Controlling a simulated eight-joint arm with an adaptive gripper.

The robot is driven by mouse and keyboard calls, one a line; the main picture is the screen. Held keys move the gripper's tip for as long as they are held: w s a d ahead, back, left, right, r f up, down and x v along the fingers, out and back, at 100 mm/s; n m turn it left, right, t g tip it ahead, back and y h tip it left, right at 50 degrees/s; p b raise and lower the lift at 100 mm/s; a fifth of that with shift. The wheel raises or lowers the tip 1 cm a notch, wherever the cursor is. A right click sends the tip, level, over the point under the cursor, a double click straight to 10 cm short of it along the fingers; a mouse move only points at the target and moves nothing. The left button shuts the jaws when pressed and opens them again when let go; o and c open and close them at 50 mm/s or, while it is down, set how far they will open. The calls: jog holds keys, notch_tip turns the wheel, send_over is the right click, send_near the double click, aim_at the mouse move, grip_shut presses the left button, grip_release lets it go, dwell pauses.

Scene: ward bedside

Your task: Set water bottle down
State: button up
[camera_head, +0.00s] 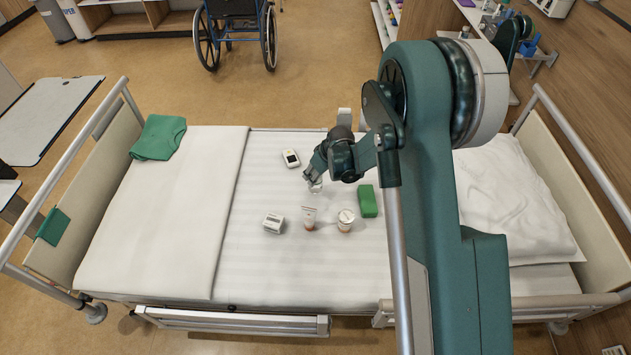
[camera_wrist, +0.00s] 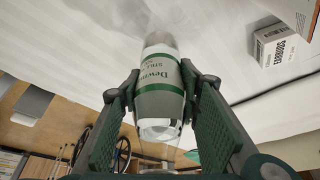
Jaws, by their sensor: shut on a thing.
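The water bottle (camera_wrist: 159,91) is pale and clear with a green-banded label. In the wrist view it sits between the two fingers of my gripper (camera_wrist: 162,112), which are shut on its sides. In the head view my gripper (camera_head: 314,177) is over the middle of the bed, and only a small pale part of the bottle (camera_head: 316,188) shows below it. I cannot tell whether the bottle touches the white sheet (camera_head: 262,185).
A white device (camera_head: 291,158) lies left of my gripper. A small box (camera_head: 273,223), a tube (camera_head: 309,218) and a round-lidded jar (camera_head: 346,220) stand nearer the front. A green block (camera_head: 367,201) is to the right. The folded cover (camera_head: 185,220) at left is clear except for a green cloth (camera_head: 158,138).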

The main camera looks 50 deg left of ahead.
jog(key=shift+f+b, duration=0.45)
jog(key=shift+f, duration=1.4)
jog(key=shift+f, duration=0.1)
jog(key=o, duration=1.1)
jog(key=shift+o, duration=0.2)
jog(key=p+v, duration=0.2)
jog(key=v, duration=1)
